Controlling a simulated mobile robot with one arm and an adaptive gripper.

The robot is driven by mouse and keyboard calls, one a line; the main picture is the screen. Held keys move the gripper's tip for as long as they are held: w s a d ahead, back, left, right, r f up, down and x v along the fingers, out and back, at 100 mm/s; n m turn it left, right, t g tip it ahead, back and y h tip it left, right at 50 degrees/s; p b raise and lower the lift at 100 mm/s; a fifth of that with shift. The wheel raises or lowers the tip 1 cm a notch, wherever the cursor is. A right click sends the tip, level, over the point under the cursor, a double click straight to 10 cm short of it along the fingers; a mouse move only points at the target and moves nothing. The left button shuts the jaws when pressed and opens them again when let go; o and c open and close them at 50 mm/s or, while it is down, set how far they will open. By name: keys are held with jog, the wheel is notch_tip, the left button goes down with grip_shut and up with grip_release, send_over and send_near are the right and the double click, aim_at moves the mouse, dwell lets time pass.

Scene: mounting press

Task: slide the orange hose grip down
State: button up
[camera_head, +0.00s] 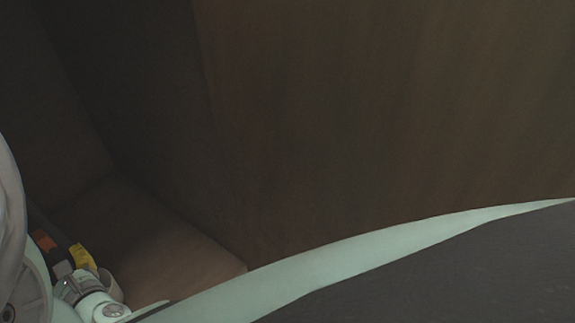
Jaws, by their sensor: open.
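A small orange patch (43,240) shows at the lower left, beside a yellow piece (82,256). It is dim and partly cut off by pale parts in front, and I cannot tell whether it is the orange hose grip. No hose or press can be made out clearly. My gripper's fingers are not visible in this view. The pale rounded parts at the left edge and lower left look like links of my own arm.
A large dark brown wood-like surface (380,110) fills most of the view. A paler brown patch (165,240) lies at the lower left, beyond the pale parts. My own pale-edged dark body covers the lower right. The view is dim.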

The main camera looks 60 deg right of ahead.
aim_at(57, 252)
notch_tip(57, 252, up, 4)
jog(key=r+g+p, duration=0.1)
jog(key=g+p, duration=0.3)
jog(key=p, duration=0.7)
jog(key=b+x, duration=0.2)
jog(key=x, duration=0.2)
jog(key=b+x, duration=0.3)
jog(key=x, duration=0.2)
jog(key=b+x, duration=0.3)
jog(key=x, duration=0.1)
jog(key=shift+w+d+f, duration=0.1)
jog(key=shift+d+f, duration=0.2)
jog(key=shift+f, duration=0.1)
jog(key=shift+b+x, duration=0.65)
jog(key=shift+x, duration=0.15)
jog(key=shift+w+r, duration=0.1)
jog(key=shift+r, duration=0.05)
jog(key=shift+c, duration=0.3)
grip_shut()
